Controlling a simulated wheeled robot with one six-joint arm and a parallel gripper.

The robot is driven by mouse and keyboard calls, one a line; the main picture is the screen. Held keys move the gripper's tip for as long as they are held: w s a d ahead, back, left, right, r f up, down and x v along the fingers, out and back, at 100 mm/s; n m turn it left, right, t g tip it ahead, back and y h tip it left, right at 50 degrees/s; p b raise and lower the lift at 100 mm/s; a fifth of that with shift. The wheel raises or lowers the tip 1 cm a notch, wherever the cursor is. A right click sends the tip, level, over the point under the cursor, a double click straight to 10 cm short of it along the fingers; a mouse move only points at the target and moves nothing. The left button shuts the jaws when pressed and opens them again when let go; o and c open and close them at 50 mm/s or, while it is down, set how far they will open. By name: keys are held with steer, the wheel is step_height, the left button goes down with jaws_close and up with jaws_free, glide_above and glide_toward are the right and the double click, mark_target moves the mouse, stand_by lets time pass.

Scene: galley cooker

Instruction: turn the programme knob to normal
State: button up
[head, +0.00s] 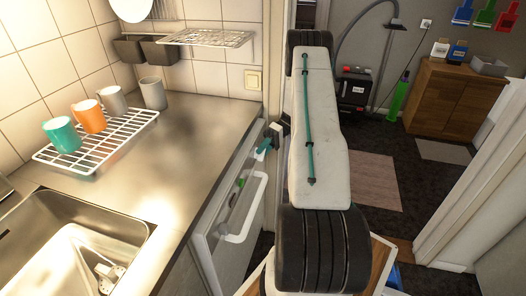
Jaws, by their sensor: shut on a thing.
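My gripper (266,145) shows small, with teal fingertips and a dark body, at the top front of the white appliance (205,244) under the counter. It is shut at the appliance's upper front edge, where the programme knob is hidden by the jaws and the steep angle. The knob's pointer and the programme marks cannot be read from here. My white arm link with black joints fills the middle of the view and hides what lies behind it.
A white looped handle (246,212) stands out from the appliance front. The steel counter (190,135) holds a white rack (112,150) with several mugs, beside a sink (75,245). A wooden cabinet (455,100) stands at the far right; the floor before it is partly free.

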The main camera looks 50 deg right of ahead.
steer(key=shift+w+r, duration=0.1)
steer(key=shift+w, duration=0.1)
steer(key=o, duration=0.7)
